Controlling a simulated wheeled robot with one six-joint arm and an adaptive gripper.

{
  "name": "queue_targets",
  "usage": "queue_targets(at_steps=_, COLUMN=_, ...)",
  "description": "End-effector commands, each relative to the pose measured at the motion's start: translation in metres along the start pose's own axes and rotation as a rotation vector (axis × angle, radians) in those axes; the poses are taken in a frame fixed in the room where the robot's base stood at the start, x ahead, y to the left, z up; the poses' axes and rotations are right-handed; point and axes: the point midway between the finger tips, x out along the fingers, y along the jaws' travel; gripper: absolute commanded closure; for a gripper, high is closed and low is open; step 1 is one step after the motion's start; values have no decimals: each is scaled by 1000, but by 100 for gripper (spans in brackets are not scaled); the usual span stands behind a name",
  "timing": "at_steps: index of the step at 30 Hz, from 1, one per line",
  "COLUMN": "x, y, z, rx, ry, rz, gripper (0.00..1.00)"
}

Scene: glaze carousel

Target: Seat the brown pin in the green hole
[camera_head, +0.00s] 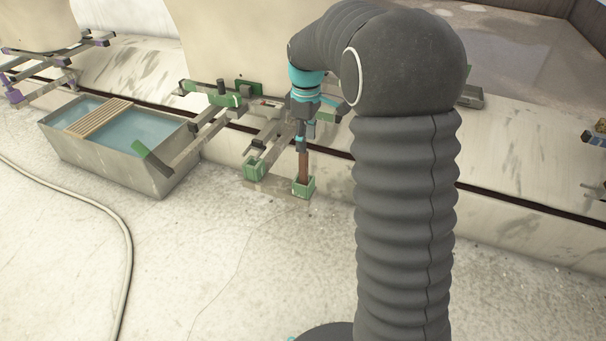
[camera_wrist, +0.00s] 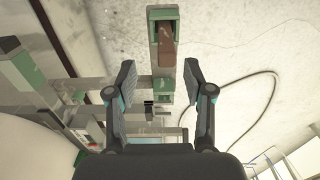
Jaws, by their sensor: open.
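The brown pin (camera_head: 304,165) stands nearly upright at the front end of the green-tipped frame. Its lower end goes into the square green hole (camera_head: 304,189); how deep it sits I cannot tell. In the wrist view the pin (camera_wrist: 166,48) lies within the green end piece (camera_wrist: 165,14). My gripper (camera_head: 302,142) is above the pin, pointing down. In the wrist view my gripper (camera_wrist: 156,82) is open, with its two fingers spread wide. The pin shows beyond and between the fingertips, and neither finger appears to touch it.
A second green square socket (camera_head: 255,169) is just left of the hole. A grey trough of blue water (camera_head: 160,174) with a wooden slat rack (camera_head: 98,118) stands at the left. A pale hose (camera_head: 122,225) runs over the floor.

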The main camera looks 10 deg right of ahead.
Motion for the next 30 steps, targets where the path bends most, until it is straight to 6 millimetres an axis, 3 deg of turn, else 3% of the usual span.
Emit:
queue_targets(at_steps=10, x=28, y=-2, z=0, rx=0, ry=-1, rz=-1, gripper=48)
queue_targets(at_steps=19, x=66, y=-8, z=-2, rx=1, ry=-1, rz=-2, gripper=48)
queue_targets(at_steps=29, x=72, y=-8, z=-3, rx=1, ry=0, rz=1, gripper=48)
queue_targets(at_steps=30, x=72, y=-8, z=-3, rx=1, ry=0, rz=1, gripper=55)
